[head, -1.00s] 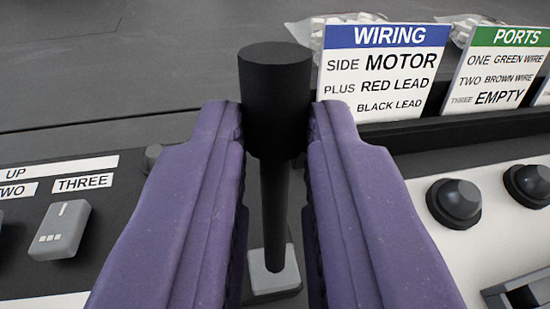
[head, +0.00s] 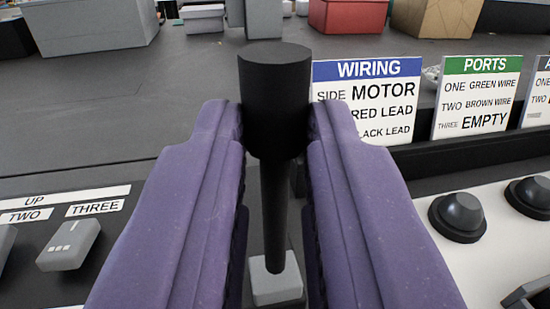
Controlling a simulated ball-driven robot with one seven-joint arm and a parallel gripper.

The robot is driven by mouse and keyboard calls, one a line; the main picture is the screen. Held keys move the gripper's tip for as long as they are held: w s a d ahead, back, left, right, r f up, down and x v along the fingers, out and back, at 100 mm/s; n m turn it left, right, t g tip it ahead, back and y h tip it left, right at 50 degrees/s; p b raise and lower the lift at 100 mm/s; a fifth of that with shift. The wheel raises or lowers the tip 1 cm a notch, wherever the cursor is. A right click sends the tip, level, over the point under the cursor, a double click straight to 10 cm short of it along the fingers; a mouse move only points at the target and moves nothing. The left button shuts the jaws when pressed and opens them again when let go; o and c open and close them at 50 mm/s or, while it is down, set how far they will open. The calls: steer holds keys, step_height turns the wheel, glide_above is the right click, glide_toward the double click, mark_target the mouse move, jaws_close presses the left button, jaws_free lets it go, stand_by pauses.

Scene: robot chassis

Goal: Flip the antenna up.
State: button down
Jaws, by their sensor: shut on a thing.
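The antenna (head: 274,215) is a black rod with a thick cylindrical black head, in the middle of the head view. Its lower end meets a small light grey block (head: 275,287) on the chassis. In the picture the rod stands nearly upright, with its head toward the top. My gripper (head: 275,125) has two purple fingers, one on each side of the antenna. The fingertips are shut on the thick head, which sticks up above them. The inner faces of the fingers are partly hidden.
A grey switch (head: 68,245) by the label THREE is at the left. Black round knobs (head: 458,217) sit on a white panel at the right. A WIRING sign (head: 365,100) and a PORTS sign (head: 478,97) stand behind. Boxes, one red (head: 347,14), are at the back.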

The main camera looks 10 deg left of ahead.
steer(key=c, duration=1)
jaws_free()
steer(key=s+p, duration=0.1)
steer(key=s, duration=0.4)
steer(key=s+d+p, duration=0.1)
steer(key=s, duration=0.1)
steer(key=shift+s+f+p, duration=0.1)
steer(key=shift+s+p, duration=0.25)
steer(key=shift+s, duration=0.05)
